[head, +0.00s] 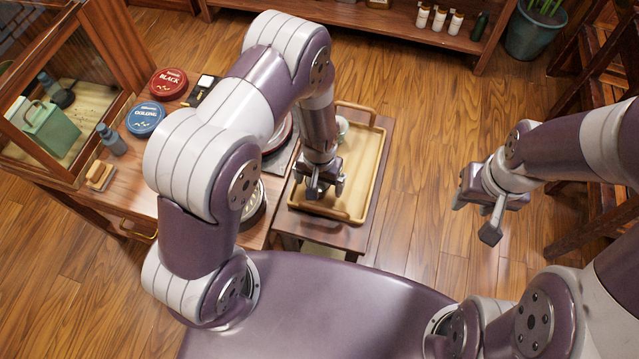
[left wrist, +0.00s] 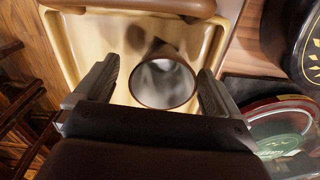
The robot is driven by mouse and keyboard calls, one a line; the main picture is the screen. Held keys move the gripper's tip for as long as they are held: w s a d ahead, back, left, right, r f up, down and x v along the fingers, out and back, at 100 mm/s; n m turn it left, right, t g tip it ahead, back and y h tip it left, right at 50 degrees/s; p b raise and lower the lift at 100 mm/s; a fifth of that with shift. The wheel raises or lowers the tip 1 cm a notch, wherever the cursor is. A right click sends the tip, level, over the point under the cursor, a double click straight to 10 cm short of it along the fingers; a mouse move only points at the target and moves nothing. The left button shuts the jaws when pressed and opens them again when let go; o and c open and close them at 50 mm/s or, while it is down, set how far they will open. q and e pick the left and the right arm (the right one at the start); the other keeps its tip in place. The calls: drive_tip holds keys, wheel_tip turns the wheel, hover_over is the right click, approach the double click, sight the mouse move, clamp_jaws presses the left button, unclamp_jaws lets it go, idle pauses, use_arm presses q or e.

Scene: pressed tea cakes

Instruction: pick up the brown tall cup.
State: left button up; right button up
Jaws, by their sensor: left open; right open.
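The brown tall cup (left wrist: 166,104) shows in the left wrist view as a brown rim around a pale grey inside, seen from above. It stands over the wooden tray (left wrist: 226,12), between the spread fingers of my left gripper (left wrist: 158,70), with a gap on each side. In the head view my left gripper (head: 326,190) points down over the tray (head: 361,214), and I cannot make out the brown cup there. My right gripper (head: 476,215) is open and empty, off to the right over the floor.
A pale vessel (head: 342,127) shows partly behind my left arm at the tray's far end. The counter left of the tray holds a red tin (head: 169,83), a blue tin (head: 146,119) and a glass case (head: 88,75). A wooden rack (head: 590,190) stands at right.

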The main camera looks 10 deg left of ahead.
use_arm(q)
drive_tip(key=shift+a+f, duration=0.1)
drive_tip(key=shift+a, duration=0.15)
drive_tip(key=c, duration=1.1)
drive_tip(key=shift+c, duration=0.2)
